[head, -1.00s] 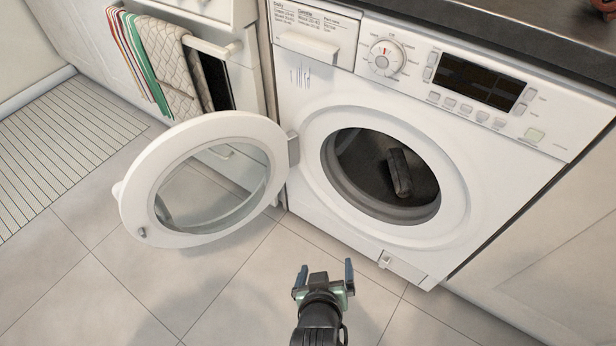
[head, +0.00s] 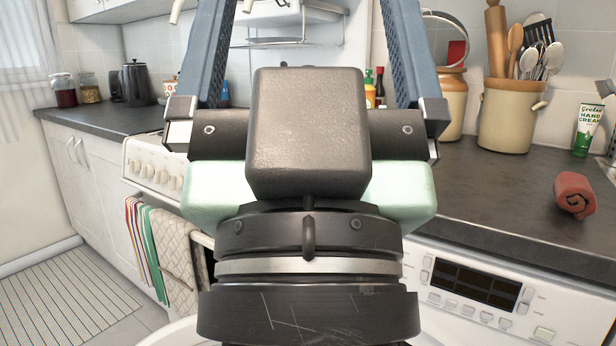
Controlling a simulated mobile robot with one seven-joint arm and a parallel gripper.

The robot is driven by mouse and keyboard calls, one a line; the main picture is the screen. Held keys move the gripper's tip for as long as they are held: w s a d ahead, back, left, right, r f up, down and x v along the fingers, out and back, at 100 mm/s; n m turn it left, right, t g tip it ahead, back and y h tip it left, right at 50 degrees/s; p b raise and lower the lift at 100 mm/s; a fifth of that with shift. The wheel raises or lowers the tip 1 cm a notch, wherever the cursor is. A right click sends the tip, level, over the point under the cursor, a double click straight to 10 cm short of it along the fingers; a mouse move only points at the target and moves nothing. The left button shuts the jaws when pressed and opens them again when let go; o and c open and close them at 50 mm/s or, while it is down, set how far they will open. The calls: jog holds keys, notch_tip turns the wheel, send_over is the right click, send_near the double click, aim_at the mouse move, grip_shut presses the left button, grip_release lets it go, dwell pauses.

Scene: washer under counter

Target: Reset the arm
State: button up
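My gripper (head: 308,40) fills the middle of the head view, raised high and very close to the camera, pointing up. Its two blue fingers stand wide apart, with only the background between them. The fingertips run out of the top of the picture. The washer (head: 480,295) is at the lower right, with its control panel and display showing. A white rounded edge, likely the open washer door (head: 172,337), shows at the bottom. The washer opening and drum are out of view or hidden behind my arm.
The dark counter (head: 480,205) holds a rolled red cloth (head: 574,194), a hand cream tube (head: 587,130) and a utensil crock (head: 508,118). The stove (head: 155,168), with towels (head: 165,250) hanging, is at left. Floor shows at lower left.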

notch_tip(320, 180, up, 38)
jog(key=p, duration=3.8)
jog(key=shift+w+f, duration=0.1)
jog(key=shift+f, duration=0.1)
